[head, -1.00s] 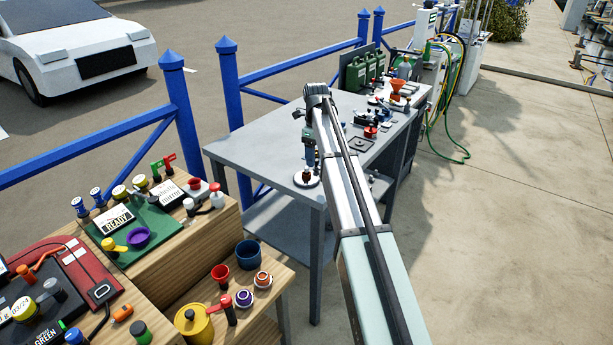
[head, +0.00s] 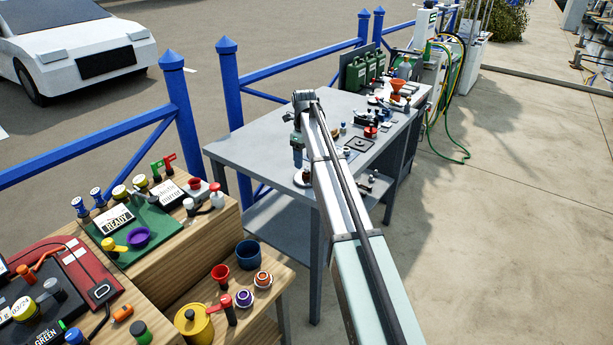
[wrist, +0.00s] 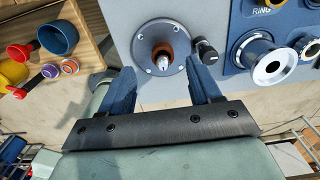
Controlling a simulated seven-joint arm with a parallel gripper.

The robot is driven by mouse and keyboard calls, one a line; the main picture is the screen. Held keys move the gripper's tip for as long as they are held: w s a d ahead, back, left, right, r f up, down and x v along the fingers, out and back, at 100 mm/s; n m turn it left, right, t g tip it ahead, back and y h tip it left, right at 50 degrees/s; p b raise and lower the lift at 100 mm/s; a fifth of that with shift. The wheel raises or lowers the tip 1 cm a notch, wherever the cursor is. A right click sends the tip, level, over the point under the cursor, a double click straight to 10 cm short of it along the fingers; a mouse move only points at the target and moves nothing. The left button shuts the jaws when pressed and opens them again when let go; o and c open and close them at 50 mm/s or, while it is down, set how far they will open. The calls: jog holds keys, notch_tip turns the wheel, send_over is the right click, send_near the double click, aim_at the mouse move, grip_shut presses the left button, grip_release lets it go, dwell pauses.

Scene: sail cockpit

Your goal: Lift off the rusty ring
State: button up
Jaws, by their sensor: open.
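The rusty ring (wrist: 157,38) is brown-orange and sits around a pale-tipped post (wrist: 162,60) at the middle of a round grey flange (wrist: 142,56), in the upper middle of the wrist view. My gripper (wrist: 161,74) is open, its two blue fingers apart at the flange's near side, with nothing seen between them. In the head view my gripper (head: 297,155) hangs over the near left part of the grey table. The flange (head: 299,180) shows there partly behind my arm, and the ring cannot be made out clearly.
A small black knob (wrist: 206,51) stands close to the right finger. A wooden bench (head: 190,245) with several items stands at left.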

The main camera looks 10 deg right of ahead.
aim_at(305, 169)
jog(key=shift+d+f, duration=0.15)
jog(key=shift+f, duration=2.5)
jog(key=shift+c, duration=0.4)
jog(key=c, duration=1.1)
